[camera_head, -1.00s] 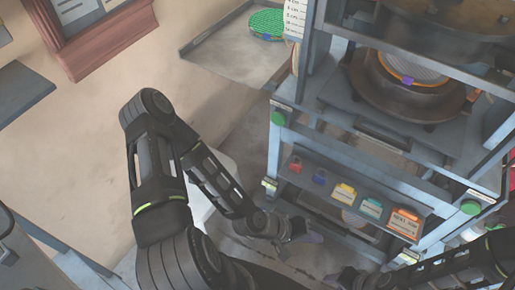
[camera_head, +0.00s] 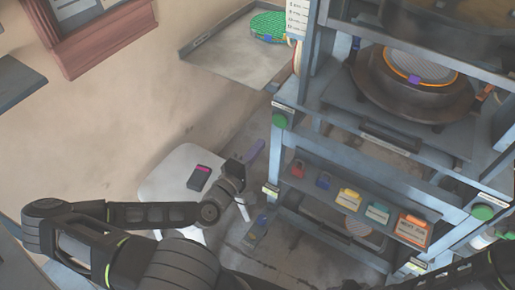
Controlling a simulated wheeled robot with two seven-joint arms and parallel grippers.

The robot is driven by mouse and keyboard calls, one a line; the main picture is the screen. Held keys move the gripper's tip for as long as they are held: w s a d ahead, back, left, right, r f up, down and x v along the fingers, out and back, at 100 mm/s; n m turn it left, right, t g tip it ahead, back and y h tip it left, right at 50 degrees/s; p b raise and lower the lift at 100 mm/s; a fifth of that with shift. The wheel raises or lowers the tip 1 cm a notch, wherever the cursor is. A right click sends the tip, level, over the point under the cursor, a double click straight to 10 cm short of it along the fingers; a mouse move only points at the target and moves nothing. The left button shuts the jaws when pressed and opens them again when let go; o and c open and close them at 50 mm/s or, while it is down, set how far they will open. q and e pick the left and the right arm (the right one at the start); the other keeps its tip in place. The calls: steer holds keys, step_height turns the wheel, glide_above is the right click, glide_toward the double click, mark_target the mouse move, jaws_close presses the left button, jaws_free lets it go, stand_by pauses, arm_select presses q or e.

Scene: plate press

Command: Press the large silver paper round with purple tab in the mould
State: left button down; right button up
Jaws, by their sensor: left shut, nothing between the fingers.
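The silver paper round (camera_head: 421,65) lies in the dark round mould (camera_head: 390,88), inside an orange ring. Its purple tab (camera_head: 414,79) points toward me. The press's upper part (camera_head: 430,30) is above the mould, with a gap between. My left gripper (camera_head: 240,190) is shut and empty, low down at the left of the press, over the edge of the pale stool. The press has a green button at its left post (camera_head: 280,119) and another at its right (camera_head: 482,212). Only part of my right arm shows at the bottom right; its gripper is out of view.
A side tray (camera_head: 220,68) holds a green round (camera_head: 268,25). Several coloured locks or tags (camera_head: 349,196) sit on a shelf below the mould. A dark and pink object (camera_head: 199,177) lies on the stool (camera_head: 165,180).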

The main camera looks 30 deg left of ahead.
mark_target(279, 122)
arm_select(q)
steer(key=w+p, duration=0.1)
steer(key=w, duration=0.5)
steer(key=shift+w, duration=0.25)
arm_select(e)
steer(key=shift+r, duration=0.6)
arm_select(q)
steer(key=shift+w, duration=1.5)
arm_select(e)
steer(key=shift+f, duration=0.1)
arm_select(q)
steer(key=shift+s, duration=0.2)
arm_select(e)
steer(key=shift+f, duration=0.15)
steer(key=shift+c, duration=0.4)
